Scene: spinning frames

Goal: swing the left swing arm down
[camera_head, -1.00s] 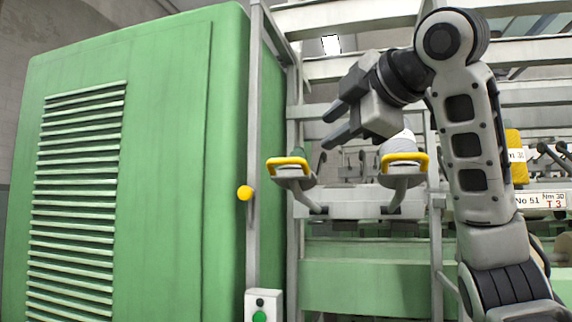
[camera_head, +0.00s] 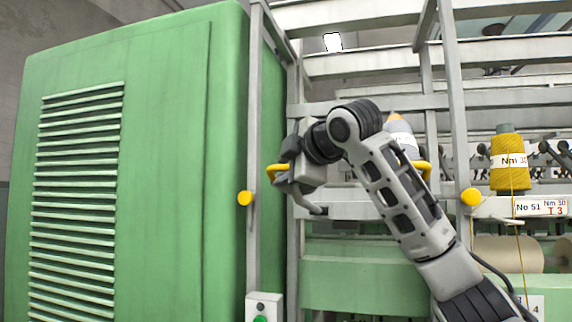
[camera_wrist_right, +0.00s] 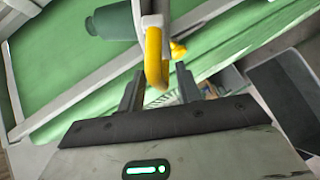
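The left swing arm ends in a yellow handle (camera_head: 275,166), raised at the left of the metal frame; my right gripper hides most of it. My right gripper (camera_head: 283,168) is at this handle. In the right wrist view the yellow handle (camera_wrist_right: 153,58) reaches between the two fingers of my right gripper (camera_wrist_right: 160,88). The fingers stand apart on either side of it, with a gap visible, so the gripper looks open. The right swing arm's yellow handle (camera_head: 425,168) shows partly behind my right forearm. My left gripper is not in view.
A large green cabinet (camera_head: 150,150) fills the left. A grey upright post (camera_head: 253,130) with a yellow knob (camera_head: 245,198) stands beside the handle. A control box with a green button (camera_head: 261,319) is below. A yellow yarn cone (camera_head: 509,165) stands at the right.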

